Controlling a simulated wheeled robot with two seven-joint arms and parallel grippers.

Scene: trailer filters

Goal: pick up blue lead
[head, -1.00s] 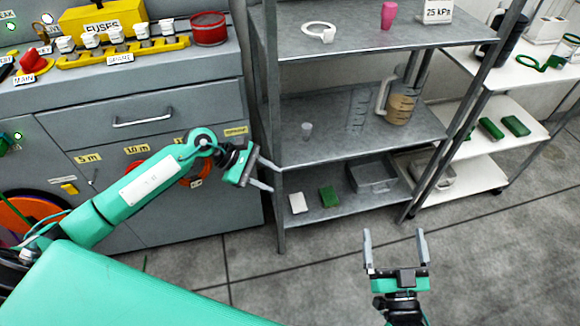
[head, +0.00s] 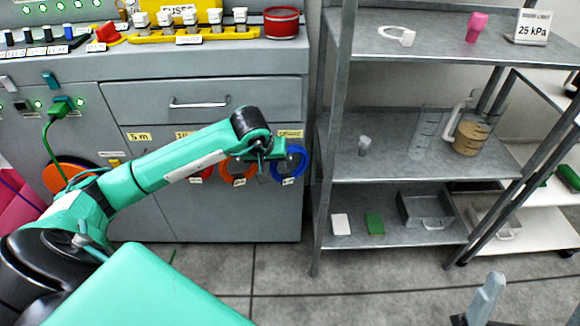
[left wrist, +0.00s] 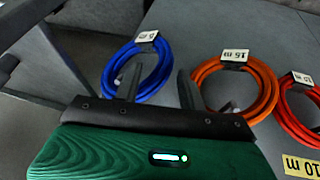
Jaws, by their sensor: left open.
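The blue lead (head: 301,168) is a coil hanging on the grey cabinet front, at the right end of a row of coils. In the left wrist view it is a blue ring (left wrist: 108,76) with a white tag on top. My left gripper (left wrist: 158,82) is open and empty. One finger overlaps the blue coil's lower right part in that view, and the other stands between the blue and orange coils. In the head view the left gripper (head: 268,156) is beside the blue coil and hides part of it.
An orange coil (left wrist: 198,84) and a red coil (left wrist: 285,112) hang beside the blue one. A metal shelf (head: 420,160) with cups and trays stands just right of the cabinet. Bare floor (head: 390,280) lies in front.

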